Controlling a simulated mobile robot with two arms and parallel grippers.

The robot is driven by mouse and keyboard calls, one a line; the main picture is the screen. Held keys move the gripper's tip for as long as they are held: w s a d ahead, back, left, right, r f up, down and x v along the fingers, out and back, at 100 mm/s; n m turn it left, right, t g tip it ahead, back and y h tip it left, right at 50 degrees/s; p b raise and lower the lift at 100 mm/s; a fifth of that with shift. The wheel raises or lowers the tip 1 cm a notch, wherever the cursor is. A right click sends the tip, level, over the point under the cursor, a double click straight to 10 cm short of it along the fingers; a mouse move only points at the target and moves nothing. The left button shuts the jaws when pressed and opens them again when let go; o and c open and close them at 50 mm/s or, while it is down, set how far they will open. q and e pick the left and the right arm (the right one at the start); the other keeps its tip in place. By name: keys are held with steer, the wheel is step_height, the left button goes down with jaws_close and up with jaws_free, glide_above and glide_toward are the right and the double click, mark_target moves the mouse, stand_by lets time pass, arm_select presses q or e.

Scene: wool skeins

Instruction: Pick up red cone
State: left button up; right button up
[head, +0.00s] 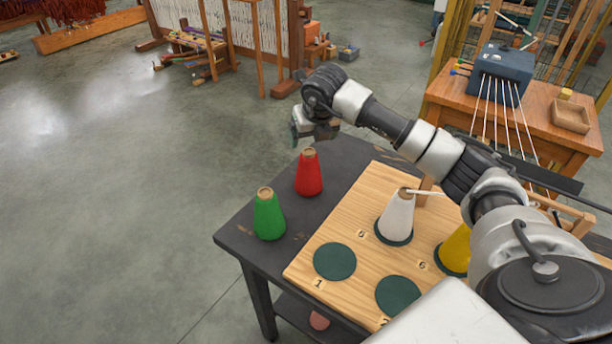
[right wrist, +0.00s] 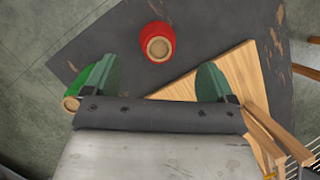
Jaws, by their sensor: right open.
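The red cone (head: 309,174) stands upright on the dark table, just left of the wooden board's far corner. In the right wrist view the red cone (right wrist: 157,42) shows from above, with its tan top, ahead of and between the two fingers. My right gripper (head: 316,133) is above and just behind the red cone in the head view. In the right wrist view my right gripper (right wrist: 154,82) is open, with its green fingers wide apart and nothing between them. My left gripper is not in view.
A green cone (head: 268,215) stands left of the red one; it also shows in the right wrist view (right wrist: 72,103). A white cone (head: 397,215) and a yellow cone (head: 457,248) stand on the wooden board (head: 302,272). Green discs 1 (head: 334,261) and 2 (head: 398,295) are bare.

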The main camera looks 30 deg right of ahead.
mark_target(308, 150)
steer(key=x, duration=0.3)
steer(key=shift+f, duration=0.2)
steer(key=p+x, duration=0.1)
steer(key=x, duration=0.4)
steer(key=shift+w+f, duration=0.1)
steer(key=shift+f, duration=0.2)
steer(key=shift+c, duration=0.5)
steer(key=c, duration=1.2)
steer(key=shift+c, duration=0.4)
steer(key=shift+r, duration=0.15)
